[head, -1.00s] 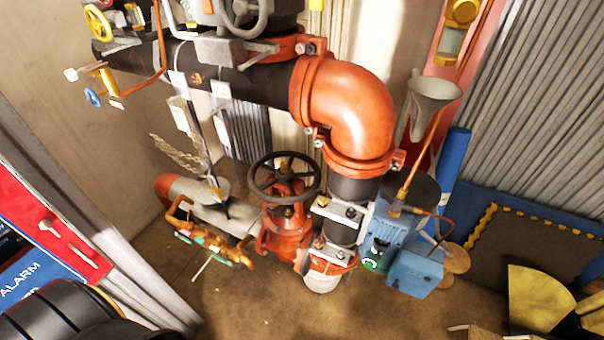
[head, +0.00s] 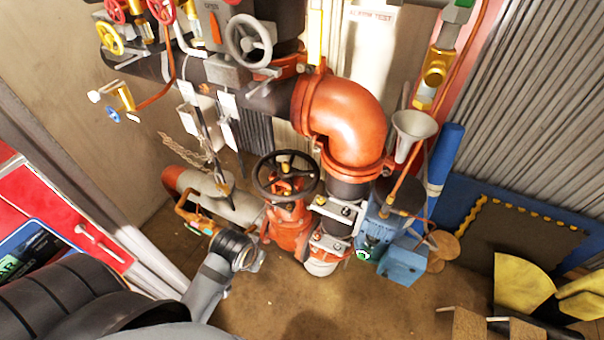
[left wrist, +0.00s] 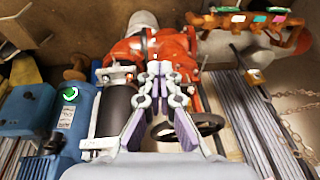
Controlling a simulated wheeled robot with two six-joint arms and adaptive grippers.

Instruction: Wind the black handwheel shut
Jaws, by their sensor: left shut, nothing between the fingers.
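The black handwheel (head: 285,177) sits on top of the red valve (head: 290,226), left of the black vertical pipe, in the head view. It has a dark round rim and a pale hub nut. In the left wrist view the handwheel (left wrist: 200,128) is partly hidden behind my fingers, and the red valve body (left wrist: 150,48) is above it. My left gripper (left wrist: 159,70) is shut and empty, its fingertips overlapping the handwheel and valve area. I cannot tell whether they touch. In the head view my left arm is lower left of the wheel; its fingers are not clearly visible. My right gripper is not in view.
A large orange elbow pipe (head: 345,125) rises right of the wheel, with a blue pump unit (head: 403,262) below. Grey handwheel (head: 248,40) above. Floor in front is open.

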